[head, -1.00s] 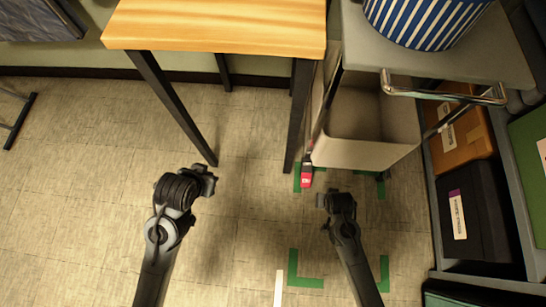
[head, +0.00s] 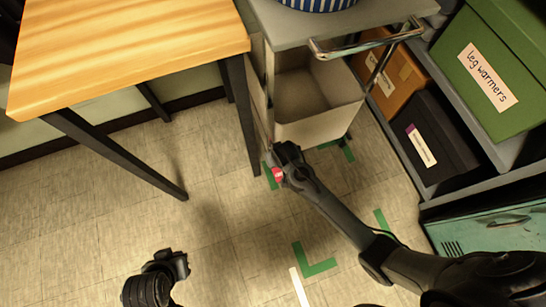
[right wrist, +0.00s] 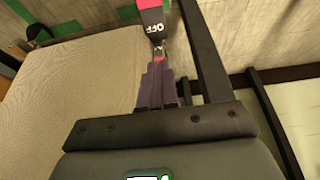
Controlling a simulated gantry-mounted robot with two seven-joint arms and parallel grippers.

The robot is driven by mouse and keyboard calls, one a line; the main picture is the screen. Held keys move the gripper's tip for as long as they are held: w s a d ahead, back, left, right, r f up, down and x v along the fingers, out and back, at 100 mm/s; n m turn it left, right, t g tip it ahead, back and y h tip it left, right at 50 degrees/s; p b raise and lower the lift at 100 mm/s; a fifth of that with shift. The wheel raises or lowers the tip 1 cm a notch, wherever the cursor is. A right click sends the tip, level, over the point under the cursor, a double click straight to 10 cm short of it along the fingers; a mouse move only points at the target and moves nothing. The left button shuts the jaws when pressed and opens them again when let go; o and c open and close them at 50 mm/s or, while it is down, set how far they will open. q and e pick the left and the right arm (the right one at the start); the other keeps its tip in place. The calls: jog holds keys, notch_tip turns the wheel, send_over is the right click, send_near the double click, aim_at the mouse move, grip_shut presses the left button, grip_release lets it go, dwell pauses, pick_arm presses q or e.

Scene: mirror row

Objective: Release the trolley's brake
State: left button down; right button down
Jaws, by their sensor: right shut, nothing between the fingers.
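The trolley (head: 322,122) stands at the upper middle of the head view, with a grey top and a beige bin below. Its red brake pedal (head: 277,175) is low at the near left corner, partly behind my right gripper (head: 281,156). In the right wrist view, the brake pedal (right wrist: 152,24) shows red and black parts and the word OFF. There my right gripper (right wrist: 157,68) is shut and empty, its fingertips at or very close to the pedal; contact is unclear. My left gripper (head: 176,262) hangs over bare floor at the lower left, its jaws unclear.
A wooden table (head: 120,55) with dark legs stands left of the trolley. A shelf with a green box (head: 490,75) and a black box (head: 428,140) is on the right. Green tape corners (head: 315,264) mark the floor. Floor at the lower left is clear.

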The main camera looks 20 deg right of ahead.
jog(key=b, duration=0.8)
send_over(276, 167)
jog(key=w, duration=0.3)
jog(key=f, duration=1.1)
jog(key=shift+s+a+f, duration=0.1)
jog(key=shift+s+a, duration=0.15)
jog(key=shift+a, duration=0.1)
jog(key=shift+b+x, duration=0.85)
jog(key=shift+x, duration=0.05)
jog(key=shift+s, duration=0.15)
